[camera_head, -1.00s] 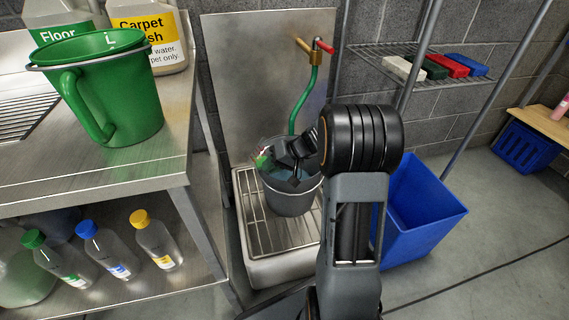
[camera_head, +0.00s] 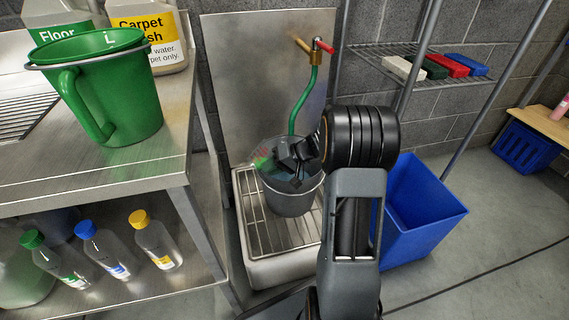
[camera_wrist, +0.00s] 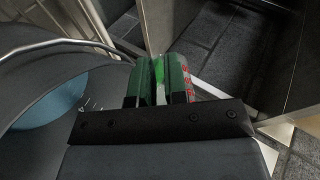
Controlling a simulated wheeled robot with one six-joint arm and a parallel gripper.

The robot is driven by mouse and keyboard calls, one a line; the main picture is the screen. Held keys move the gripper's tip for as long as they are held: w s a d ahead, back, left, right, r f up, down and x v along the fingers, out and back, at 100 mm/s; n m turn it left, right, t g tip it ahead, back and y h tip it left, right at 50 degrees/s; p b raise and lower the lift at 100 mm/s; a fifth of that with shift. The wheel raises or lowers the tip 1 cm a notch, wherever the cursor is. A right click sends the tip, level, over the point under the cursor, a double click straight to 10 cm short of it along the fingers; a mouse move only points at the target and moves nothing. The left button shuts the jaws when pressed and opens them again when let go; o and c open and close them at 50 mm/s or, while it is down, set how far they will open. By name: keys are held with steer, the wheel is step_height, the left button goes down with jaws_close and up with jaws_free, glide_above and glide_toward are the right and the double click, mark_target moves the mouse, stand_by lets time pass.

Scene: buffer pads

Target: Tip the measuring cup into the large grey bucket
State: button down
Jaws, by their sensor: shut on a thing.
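The large grey bucket (camera_head: 293,201) stands upright on a grated basin and holds bluish liquid. In the wrist view its inner wall (camera_wrist: 75,75) and wire handle fill the left side. My gripper (camera_head: 281,160) is over the bucket's back left rim, shut on the measuring cup (camera_head: 262,162), a small clear thing with green on it. In the wrist view my gripper (camera_wrist: 160,88) has a bright green strip of the cup (camera_wrist: 159,72) between its fingers. Most of the cup is hidden, so its exact tilt and contents cannot be told.
A green hose (camera_head: 303,105) hangs from a tap behind the bucket. A blue bin (camera_head: 425,212) stands to the right. A steel table (camera_head: 165,165) with a green jug (camera_head: 112,95) is at left. A wire shelf (camera_head: 400,52) with coloured blocks is at back right.

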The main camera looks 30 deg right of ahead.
steer(key=shift+d+f+y, duration=0.1)
steer(key=shift+f+y, duration=0.3)
steer(key=shift+y, duration=0.5)
stand_by(0.3)
steer(key=shift+d+f+m+t+y+b, duration=0.15)
steer(key=shift+f+m+t+y+b, duration=0.3)
steer(key=shift+y+b, duration=0.5)
steer(key=shift+d+r+m+y+b, duration=0.3)
steer(key=shift+d+r+y, duration=0.2)
steer(key=shift+d+y, duration=0.2)
stand_by(0.7)
steer(key=shift+d+r+m+t+y, duration=0.25)
steer(key=shift+r+t+y, duration=0.1)
steer(key=shift+y, duration=0.3)
stand_by(0.6)
